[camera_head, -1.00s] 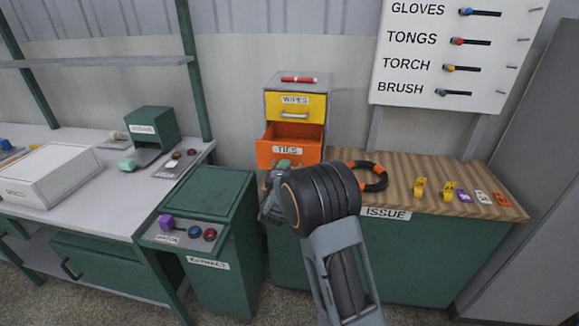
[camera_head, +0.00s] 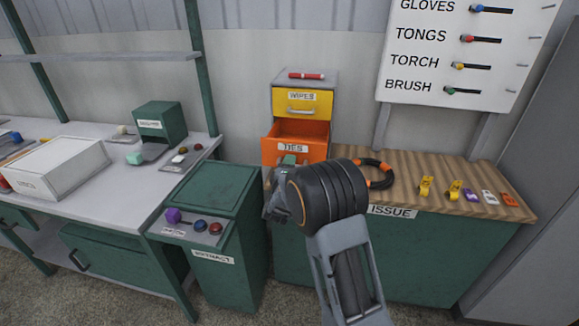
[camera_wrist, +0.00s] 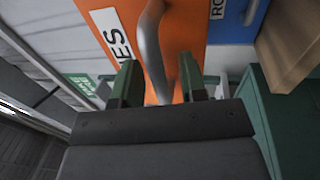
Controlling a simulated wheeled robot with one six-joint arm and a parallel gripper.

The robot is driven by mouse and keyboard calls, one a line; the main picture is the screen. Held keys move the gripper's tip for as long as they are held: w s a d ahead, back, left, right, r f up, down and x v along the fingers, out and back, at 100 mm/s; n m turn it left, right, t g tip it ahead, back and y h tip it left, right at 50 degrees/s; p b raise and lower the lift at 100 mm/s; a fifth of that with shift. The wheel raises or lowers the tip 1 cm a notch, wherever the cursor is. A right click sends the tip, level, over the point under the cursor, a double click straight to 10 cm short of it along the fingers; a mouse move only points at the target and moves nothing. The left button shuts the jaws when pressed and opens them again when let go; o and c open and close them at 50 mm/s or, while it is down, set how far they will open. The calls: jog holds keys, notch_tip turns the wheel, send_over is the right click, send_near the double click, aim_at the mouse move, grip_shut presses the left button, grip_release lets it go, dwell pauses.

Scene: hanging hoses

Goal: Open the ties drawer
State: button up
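The orange ties drawer (camera_head: 294,148) is the drawer below the yellow wipes drawer (camera_head: 300,101) in a small cabinet. It stands out from the cabinet, with its inside showing from above. In the wrist view its orange front (camera_wrist: 190,25), part of its label (camera_wrist: 109,34) and its metal handle (camera_wrist: 153,45) fill the upper middle. My gripper (camera_wrist: 158,78) is at the handle, its two green fingers apart on either side of the bar. A gap shows beside the bar, so it looks open. In the head view my wrist hides the drawer's lower part and the fingertips are hard to see.
A blue drawer (camera_wrist: 236,22) lies beside the orange one in the wrist view. A wooden-topped issue counter (camera_head: 430,172) with a black-and-orange ring (camera_head: 376,174) is to the right.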

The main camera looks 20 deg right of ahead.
jog(key=b+v, duration=0.2)
jog(key=v, duration=1.1)
jog(key=shift+s+a, duration=0.15)
jog(key=shift+s, duration=0.2)
jog(key=shift+f, duration=0.1)
